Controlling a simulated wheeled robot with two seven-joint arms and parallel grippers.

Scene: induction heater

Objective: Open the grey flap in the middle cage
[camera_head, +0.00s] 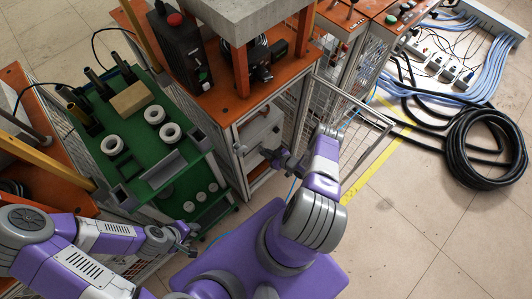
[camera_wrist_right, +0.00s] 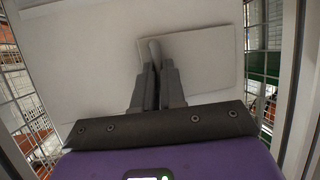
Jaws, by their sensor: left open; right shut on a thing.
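The middle cage (camera_head: 236,150) stands under an orange top, and its mesh door (camera_head: 372,108) is swung open to the right. Inside is a pale grey box with the grey flap (camera_head: 258,126) on its front. In the right wrist view the flap (camera_wrist_right: 212,60) is a light panel, slightly tilted against the larger pale face around it. My right gripper (camera_head: 272,156) reaches into the cage opening. Its fingers (camera_wrist_right: 155,75) are shut on a small grey handle (camera_wrist_right: 151,50) at the flap's left part, partly hidden by them. My left gripper (camera_head: 186,240) is open and empty, low beside the green cart.
The green cart (camera_head: 172,172) with white rings and a tan block stands left of the cage. Cage posts and mesh (camera_wrist_right: 264,60) flank my right gripper closely. A black cable coil (camera_head: 488,148) lies on the floor at right. The lower right floor is clear.

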